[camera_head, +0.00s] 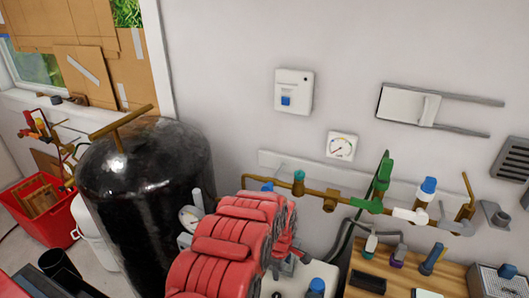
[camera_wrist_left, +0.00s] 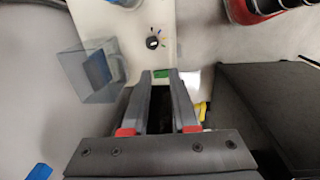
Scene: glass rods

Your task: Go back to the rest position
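In the left wrist view, my left gripper (camera_wrist_left: 161,75) has two grey fingers with red parts at their bases. The fingers stand apart with a narrow gap, and I see nothing held between them. A small green patch shows at the gap between the tips, on or before a pale panel (camera_wrist_left: 115,35). In the head view I cannot clearly pick out the gripper's fingertips near the red ribbed shapes at the bottom middle. My right gripper shows in neither view. No glass rod can be made out.
A black tank (camera_head: 150,185) and a red crate (camera_head: 35,230) stand at the left. Brass piping (camera_head: 330,197) runs along the wall above a wooden bench (camera_head: 390,268). In the wrist view, a clear box (camera_wrist_left: 92,75) is left of the fingers and a dark box (camera_wrist_left: 270,100) right.

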